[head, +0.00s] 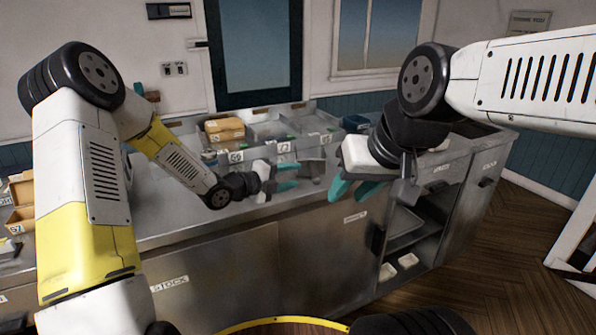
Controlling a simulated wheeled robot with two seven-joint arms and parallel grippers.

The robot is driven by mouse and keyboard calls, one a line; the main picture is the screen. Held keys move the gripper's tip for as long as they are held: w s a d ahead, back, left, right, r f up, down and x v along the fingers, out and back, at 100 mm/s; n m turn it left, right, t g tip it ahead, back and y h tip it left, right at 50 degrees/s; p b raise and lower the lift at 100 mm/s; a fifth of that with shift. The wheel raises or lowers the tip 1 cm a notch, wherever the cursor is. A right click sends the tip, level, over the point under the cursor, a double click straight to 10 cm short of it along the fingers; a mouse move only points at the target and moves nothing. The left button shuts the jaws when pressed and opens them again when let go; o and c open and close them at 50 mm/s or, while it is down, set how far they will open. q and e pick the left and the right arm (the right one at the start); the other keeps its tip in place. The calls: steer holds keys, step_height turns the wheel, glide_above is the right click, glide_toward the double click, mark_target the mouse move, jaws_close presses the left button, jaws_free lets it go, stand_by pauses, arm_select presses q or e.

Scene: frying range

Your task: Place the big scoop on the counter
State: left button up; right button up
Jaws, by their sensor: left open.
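My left gripper (292,177) is open, its teal fingers apart, low over the steel counter (240,208). A small grey metal piece (313,168) lies just right of its fingertips; it may be the big scoop, but its shape is too small to tell. My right gripper (347,197) hangs in front of the counter's front edge, its teal fingers pointing down and left with a gap between them. I see nothing between them. A dark grey shape beside the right gripper is partly hidden by the arm, and I cannot tell what it is.
Steel bins (283,132) with labels line the back of the counter, with a cardboard box (224,128) at their left. More boxes (20,190) stand at the far left. An open shelf (405,235) holds pale trays below the counter.

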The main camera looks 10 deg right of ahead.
arm_select(q)
steer(key=shift+v, duration=1.5)
steer(key=s+a+r+n+y, duration=0.5)
steer(key=a+r+n+y, duration=0.1)
steer(key=a+n, duration=0.3)
steer(key=s+a+r+n+y, duration=0.4)
steer(key=a+r+n+y, duration=0.15)
steer(key=a+n, duration=0.3)
steer(key=s+r+n+g, duration=0.2)
steer(key=s+n, duration=0.9)
steer(key=s, duration=1)
steer(key=shift+a+r+g+h, duration=0.4)
steer(key=shift+h, duration=0.05)
